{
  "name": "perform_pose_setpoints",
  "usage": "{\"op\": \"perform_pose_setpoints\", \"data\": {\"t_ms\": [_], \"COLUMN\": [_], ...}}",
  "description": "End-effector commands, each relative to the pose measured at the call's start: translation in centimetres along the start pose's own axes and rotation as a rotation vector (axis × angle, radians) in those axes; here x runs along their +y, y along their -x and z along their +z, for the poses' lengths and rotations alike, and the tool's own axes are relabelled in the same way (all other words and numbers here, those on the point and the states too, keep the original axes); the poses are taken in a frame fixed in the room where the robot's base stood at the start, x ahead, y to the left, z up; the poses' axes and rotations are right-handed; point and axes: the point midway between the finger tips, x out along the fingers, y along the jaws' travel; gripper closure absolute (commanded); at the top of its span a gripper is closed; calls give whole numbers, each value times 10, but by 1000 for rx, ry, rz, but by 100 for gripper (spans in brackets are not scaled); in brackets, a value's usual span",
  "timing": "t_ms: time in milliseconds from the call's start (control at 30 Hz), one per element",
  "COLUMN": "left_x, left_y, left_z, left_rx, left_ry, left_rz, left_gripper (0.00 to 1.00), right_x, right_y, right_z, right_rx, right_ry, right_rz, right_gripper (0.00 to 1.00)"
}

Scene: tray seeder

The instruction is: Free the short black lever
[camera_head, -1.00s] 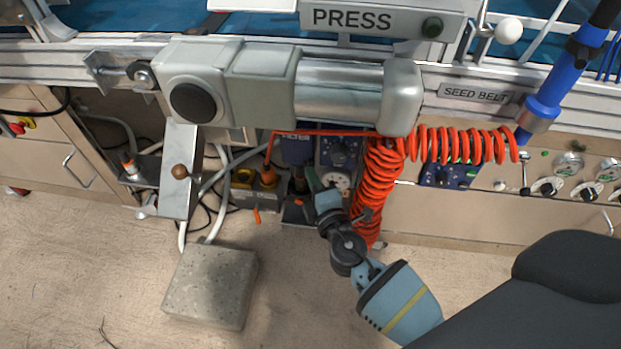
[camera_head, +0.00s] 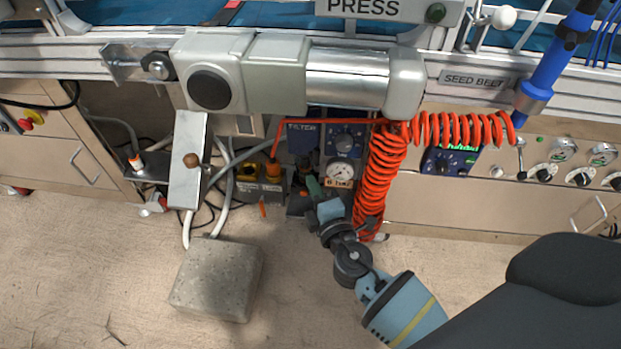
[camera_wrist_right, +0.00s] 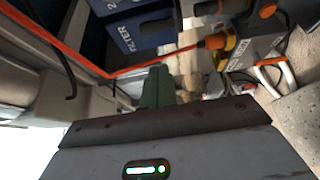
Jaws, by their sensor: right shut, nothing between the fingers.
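A small lever with a dark end (camera_head: 521,174) stands on the beige panel at the right in the head view. I cannot tell whether it is the short black lever, and no other clear black lever shows. My right gripper (camera_head: 313,187) is low under the press, left of the round gauge (camera_head: 339,172) and below the blue FILTER unit (camera_head: 301,139). Its green fingers are shut and empty. In the wrist view the fingers (camera_wrist_right: 156,88) point toward the FILTER unit (camera_wrist_right: 143,32), with an orange tube close by. What lies behind the fingers is partly hidden. My left gripper is out of view.
A coiled orange hose (camera_head: 378,190) hangs just right of my right gripper. The grey press body (camera_head: 275,65) overhangs it. A stone-like block (camera_head: 217,280) lies on the floor. Open floor is in front.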

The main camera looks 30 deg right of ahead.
Motion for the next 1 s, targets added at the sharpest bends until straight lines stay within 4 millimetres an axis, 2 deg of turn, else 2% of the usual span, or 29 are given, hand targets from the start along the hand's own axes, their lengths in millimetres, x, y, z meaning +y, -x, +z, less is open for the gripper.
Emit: {"op": "perform_pose_setpoints", "data": {"t_ms": [33, 200, 400, 567, 900, 1000], "left_x": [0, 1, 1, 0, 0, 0], "left_y": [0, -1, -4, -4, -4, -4], "left_z": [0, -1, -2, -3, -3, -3], "left_rx": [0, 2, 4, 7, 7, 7], "left_ry": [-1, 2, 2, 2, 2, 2], "left_rz": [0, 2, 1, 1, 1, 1], "left_gripper": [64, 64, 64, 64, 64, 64], "right_x": [-1, -2, -1, 0, 0, -5], "right_y": [12, 46, 70, 78, 79, 83], "right_z": [1, -1, -2, -2, -2, -1], "right_rx": [0, 0, 1, 0, 0, -2], "right_ry": [2, 1, 1, 1, 1, -14], "right_rz": [-2, -2, -1, 0, 1, -16], "right_gripper": [100, 100, 100, 100, 100, 100]}}
